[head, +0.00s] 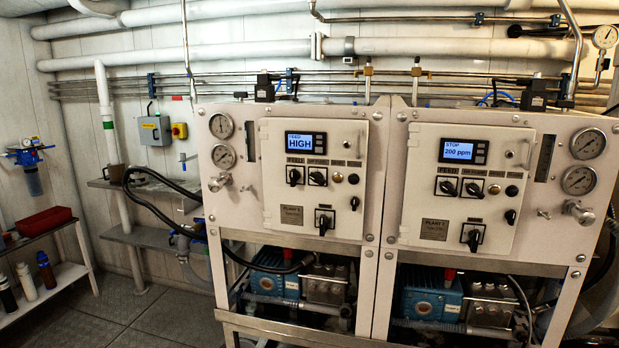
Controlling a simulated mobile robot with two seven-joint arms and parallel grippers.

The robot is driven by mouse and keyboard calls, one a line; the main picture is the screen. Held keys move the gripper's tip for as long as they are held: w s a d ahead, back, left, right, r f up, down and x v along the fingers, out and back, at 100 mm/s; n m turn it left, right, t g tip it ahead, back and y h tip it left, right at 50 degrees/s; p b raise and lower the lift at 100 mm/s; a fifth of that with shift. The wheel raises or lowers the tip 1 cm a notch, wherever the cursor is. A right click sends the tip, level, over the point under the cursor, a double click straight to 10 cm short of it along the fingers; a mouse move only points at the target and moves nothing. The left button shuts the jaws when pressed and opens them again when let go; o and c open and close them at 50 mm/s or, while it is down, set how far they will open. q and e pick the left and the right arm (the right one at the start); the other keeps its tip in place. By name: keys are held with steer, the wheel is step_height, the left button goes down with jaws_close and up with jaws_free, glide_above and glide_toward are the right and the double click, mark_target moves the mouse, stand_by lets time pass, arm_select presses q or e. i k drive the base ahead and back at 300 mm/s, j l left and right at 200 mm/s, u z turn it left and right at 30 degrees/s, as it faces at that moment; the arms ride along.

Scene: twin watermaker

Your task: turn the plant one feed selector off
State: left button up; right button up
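Two white watermaker panels stand side by side. The left panel (312,190) has a lit display (300,142) reading "FEED HIGH". Below it, under a label that seems to read FEED, is a black rotary selector (294,177); its handle looks roughly upright, but its exact setting is too small to read. A second black selector (317,178) sits just right of it. A larger black switch (324,221) is lower on the door. The nameplate (291,214) is too small to read surely. Neither of my grippers is in view.
The right panel (462,195) has a similar layout, with a display (463,151) reading "STOP 200 ppm". Blue pumps (274,273) sit below. A black hose (150,205) loops at the left panel's left side. A shelf (45,290) with bottles stands far left. Bare floor (130,315) shows between.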

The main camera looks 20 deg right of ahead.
mark_target(294, 175)
steer(key=i+z, duration=0.1)
steer(key=z, duration=0.65)
steer(key=i+j+z, duration=0.2)
steer(key=j+z, duration=0.2)
steer(key=i+j+z, duration=0.15)
steer(key=j+z, duration=0.25)
steer(key=l, duration=0.05)
